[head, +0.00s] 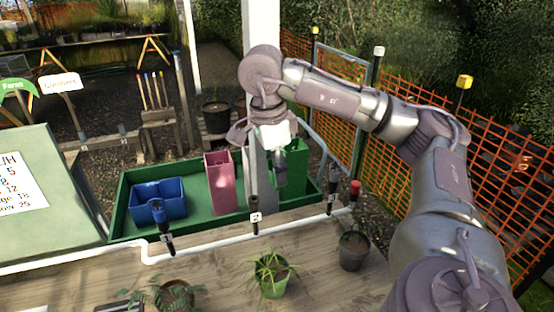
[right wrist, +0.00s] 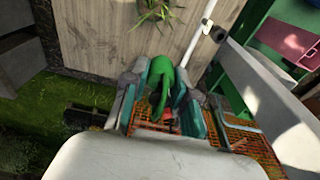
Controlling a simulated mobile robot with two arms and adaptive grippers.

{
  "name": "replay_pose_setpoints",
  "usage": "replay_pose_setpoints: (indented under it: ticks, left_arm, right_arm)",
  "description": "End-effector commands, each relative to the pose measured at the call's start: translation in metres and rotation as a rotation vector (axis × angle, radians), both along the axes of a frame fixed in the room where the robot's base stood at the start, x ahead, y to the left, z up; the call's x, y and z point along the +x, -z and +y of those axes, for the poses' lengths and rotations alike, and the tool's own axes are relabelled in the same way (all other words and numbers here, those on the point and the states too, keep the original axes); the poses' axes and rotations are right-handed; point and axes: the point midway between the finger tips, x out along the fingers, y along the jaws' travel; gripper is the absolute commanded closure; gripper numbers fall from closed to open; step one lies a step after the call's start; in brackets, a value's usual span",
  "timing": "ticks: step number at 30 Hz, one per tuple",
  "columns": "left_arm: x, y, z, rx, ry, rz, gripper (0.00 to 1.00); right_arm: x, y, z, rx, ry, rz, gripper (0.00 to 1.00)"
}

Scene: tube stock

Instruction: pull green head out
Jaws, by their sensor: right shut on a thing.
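My right gripper (right wrist: 165,98) is shut on the green head (right wrist: 163,72), which shows between its two fingers in the right wrist view. In the head view the same gripper (head: 281,178) hangs over the green tray (head: 120,219), between the pink bin and the green bin. I cannot make out the green head in the head view. A white pipe (head: 215,243) with several dark upright stubs runs along the deck. One stub carries a blue head (head: 158,209) and one a red head (head: 355,188). A middle stub (head: 255,215) has nothing coloured on top. My left gripper is not in view.
A blue bin (head: 146,203), a pink bin (head: 221,184) and a green bin (head: 297,160) stand in the tray. Potted plants (head: 272,274) stand on the wooden deck in front. Orange netting (head: 500,150) is at the right, and a sign board (head: 60,190) at the left.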

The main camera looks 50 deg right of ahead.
Motion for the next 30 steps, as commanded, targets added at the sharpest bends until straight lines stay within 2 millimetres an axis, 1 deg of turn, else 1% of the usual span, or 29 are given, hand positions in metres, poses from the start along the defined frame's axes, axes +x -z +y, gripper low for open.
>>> replay_pose_setpoints:
  ticks: [1,16,26,29,30]
  left_arm:
    - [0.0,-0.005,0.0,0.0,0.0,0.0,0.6]
    - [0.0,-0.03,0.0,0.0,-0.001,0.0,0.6]
    - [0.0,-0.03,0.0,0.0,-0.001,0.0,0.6]
    - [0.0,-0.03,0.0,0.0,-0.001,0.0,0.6]
    - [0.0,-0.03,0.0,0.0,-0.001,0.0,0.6]
  right_arm:
    - [0.0,-0.005,0.0,0.0,0.0,0.0,0.9]
    - [0.0,-0.027,0.0,0.0,0.0,0.0,0.9]
    - [0.0,-0.027,0.0,0.0,0.0,0.0,0.9]
    - [0.001,-0.025,0.003,-0.001,-0.032,0.0,0.9]
    - [0.003,-0.023,0.007,-0.002,-0.069,0.001,0.9]
